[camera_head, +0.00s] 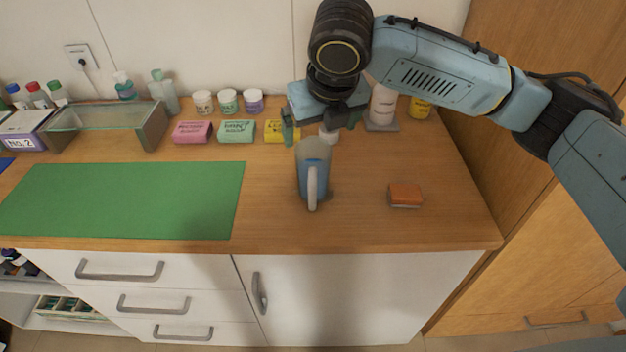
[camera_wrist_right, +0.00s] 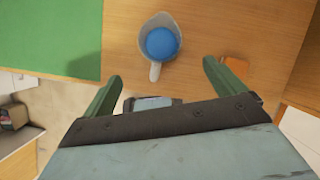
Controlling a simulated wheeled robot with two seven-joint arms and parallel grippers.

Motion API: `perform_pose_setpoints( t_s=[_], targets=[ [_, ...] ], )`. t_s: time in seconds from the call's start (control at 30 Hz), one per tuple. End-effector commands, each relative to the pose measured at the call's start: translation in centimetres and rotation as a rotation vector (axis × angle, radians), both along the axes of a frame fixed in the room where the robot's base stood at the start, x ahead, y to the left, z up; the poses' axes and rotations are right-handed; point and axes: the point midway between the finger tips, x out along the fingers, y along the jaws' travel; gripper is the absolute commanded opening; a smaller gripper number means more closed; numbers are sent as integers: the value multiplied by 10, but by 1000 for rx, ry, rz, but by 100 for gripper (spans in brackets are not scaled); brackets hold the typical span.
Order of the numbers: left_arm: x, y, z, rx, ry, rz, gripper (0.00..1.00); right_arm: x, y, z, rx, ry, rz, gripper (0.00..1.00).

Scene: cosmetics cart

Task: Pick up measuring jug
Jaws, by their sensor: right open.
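The measuring jug (camera_head: 313,172) stands upright on the wooden counter, right of the green mat. It is clear and grey-rimmed with blue inside, and its handle faces the front of the counter. In the right wrist view the jug (camera_wrist_right: 158,44) is seen from above, beyond the fingertips, with its handle toward the gripper. My right gripper (camera_head: 318,132) is behind and above the jug in the head view, open and empty. Its green fingers (camera_wrist_right: 163,78) are spread wide apart in the wrist view. My left gripper is not in view.
An orange sponge (camera_head: 405,195) lies right of the jug. Pink (camera_head: 192,132), green (camera_head: 237,131) and yellow soap boxes line the back, with small jars behind. A white bottle (camera_head: 382,105) stands at the back right. The green mat (camera_head: 125,200) is bare.

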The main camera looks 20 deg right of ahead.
Motion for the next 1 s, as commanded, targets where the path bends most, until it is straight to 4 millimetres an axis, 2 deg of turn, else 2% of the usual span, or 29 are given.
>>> perform_pose_setpoints(
  t_s=[0.1,0.3,0.53,0.8,1.0],
  targets=[
    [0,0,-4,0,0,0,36,8,-1,-25,-1,6,-3,95],
    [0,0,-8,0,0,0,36,22,-1,-56,1,2,-3,95],
    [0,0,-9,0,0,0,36,28,-1,-71,2,2,-2,95],
    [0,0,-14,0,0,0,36,40,-4,-108,2,1,-2,95],
    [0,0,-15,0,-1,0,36,44,-4,-114,2,-2,-1,95]
  ],
)
